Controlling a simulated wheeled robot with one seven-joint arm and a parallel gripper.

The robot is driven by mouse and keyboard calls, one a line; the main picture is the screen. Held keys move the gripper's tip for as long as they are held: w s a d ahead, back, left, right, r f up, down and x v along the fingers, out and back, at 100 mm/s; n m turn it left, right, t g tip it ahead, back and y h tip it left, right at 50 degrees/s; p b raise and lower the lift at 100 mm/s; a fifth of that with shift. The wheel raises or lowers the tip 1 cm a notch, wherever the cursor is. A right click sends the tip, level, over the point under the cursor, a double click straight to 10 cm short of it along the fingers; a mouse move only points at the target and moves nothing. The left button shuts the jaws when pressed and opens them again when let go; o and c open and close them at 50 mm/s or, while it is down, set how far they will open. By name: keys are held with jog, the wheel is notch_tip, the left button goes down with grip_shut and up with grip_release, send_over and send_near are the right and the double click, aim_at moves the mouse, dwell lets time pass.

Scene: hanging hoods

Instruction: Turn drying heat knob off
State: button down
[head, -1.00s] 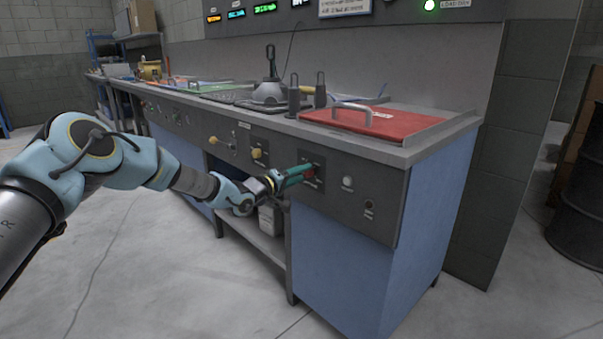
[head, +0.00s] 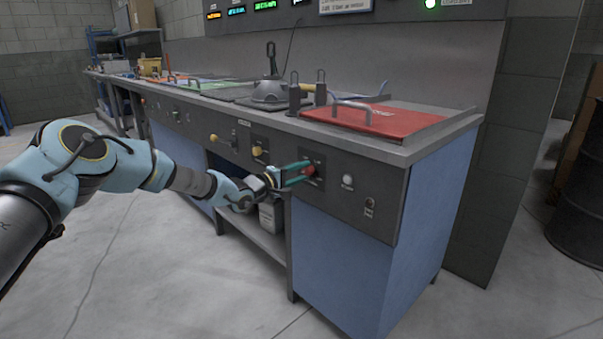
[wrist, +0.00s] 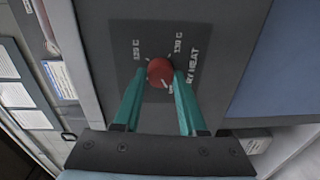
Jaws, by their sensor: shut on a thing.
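The red drying heat knob (head: 309,171) is on the dark front panel, below the red lid. In the wrist view the knob (wrist: 159,72) is round, with a pale pointer mark toward its lower right edge. Labels reading about 120 C and 130 C and part of "DRY HEAT" surround it; a small label below is partly unreadable. My gripper (head: 306,169) has teal fingers, one on each side of the knob. In the wrist view my gripper (wrist: 160,76) is shut on the knob.
A white button (head: 347,181) and a small switch (head: 369,204) are to the right on the panel. The counter holds a red lid (head: 385,121) and a grey dome (head: 270,91). The floor in front is clear.

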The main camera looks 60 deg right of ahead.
jog(key=shift+f, duration=0.1)
jog(key=shift+c, duration=2.3)
grip_release()
jog(key=shift+w+a, duration=0.1)
jog(key=v, duration=1)
jog(key=shift+a, duration=0.3)
jog(key=shift+w, duration=0.2)
